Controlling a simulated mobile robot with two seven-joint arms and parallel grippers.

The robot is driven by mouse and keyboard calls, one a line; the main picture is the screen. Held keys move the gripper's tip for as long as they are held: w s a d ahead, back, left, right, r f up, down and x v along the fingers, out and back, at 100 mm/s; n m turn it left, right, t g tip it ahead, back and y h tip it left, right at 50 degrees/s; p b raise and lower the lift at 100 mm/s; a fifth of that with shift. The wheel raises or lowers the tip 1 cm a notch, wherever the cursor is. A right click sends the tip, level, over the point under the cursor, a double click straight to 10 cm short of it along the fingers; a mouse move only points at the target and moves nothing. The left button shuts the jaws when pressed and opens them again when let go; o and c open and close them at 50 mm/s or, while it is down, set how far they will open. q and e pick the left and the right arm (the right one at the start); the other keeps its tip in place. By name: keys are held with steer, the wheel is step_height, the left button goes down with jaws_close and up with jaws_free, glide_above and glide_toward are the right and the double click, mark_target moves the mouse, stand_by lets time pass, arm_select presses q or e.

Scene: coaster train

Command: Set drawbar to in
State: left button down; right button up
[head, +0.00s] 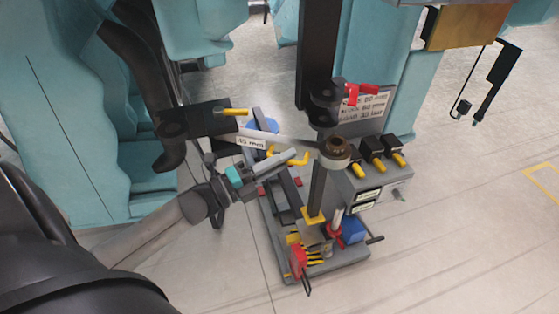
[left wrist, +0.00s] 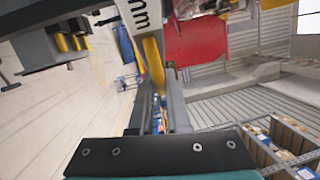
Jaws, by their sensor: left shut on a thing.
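A grey bar with a white label (head: 251,142), which looks like the drawbar, runs between the dark coupler on the left and the round post joint on the right. A bent yellow handle (head: 302,160) hangs below this bar. My left gripper (head: 291,158) reaches in from the left, under the bar, and is shut on the yellow handle. In the left wrist view, the yellow handle (left wrist: 154,62) goes down between the two grey fingers (left wrist: 159,100), beside the white label. The fingers hide its lower end. My right gripper is not in view.
A grey wheeled cart (head: 325,266) with several tools stands below the bar. A control box (head: 371,188) with yellow-tipped switches is at right. Teal train cars (head: 75,120) stand at left and back.

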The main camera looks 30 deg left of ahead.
mark_target(294, 138)
arm_select(q)
steer(key=shift+w+a+n+t+y+p, duration=0.2)
steer(key=shift+w+n+t+y, duration=0.3)
steer(key=shift+w+n+y, duration=0.65)
steer(key=shift+w+a+n+t+y+p, duration=0.15)
steer(key=shift+w+n+t+y, duration=0.45)
steer(key=shift+w+y, duration=0.9)
steer(key=shift+w+a+n+y+b, duration=0.25)
steer(key=shift+w+n+y, duration=0.25)
steer(key=shift+y, duration=0.3)
steer(key=shift+w+a+n+y+b, duration=0.15)
steer(key=shift+w+a+n+y, duration=0.15)
steer(key=shift+w+y, duration=0.35)
steer(key=shift+w+a+n+y+b, duration=0.45)
steer(key=shift+w+n+y, duration=0.3)
steer(key=shift+y, duration=0.55)
steer(key=shift+a, duration=0.1)
steer(key=c, duration=0.9)
jaws_free()
steer(key=shift+w, duration=0.1)
steer(key=s, duration=0.5)
steer(key=s+d+f, duration=0.1)
steer(key=s, duration=0.4)
steer(key=s+f, duration=0.1)
steer(key=s, duration=0.4)
steer(key=shift+d, duration=0.15)
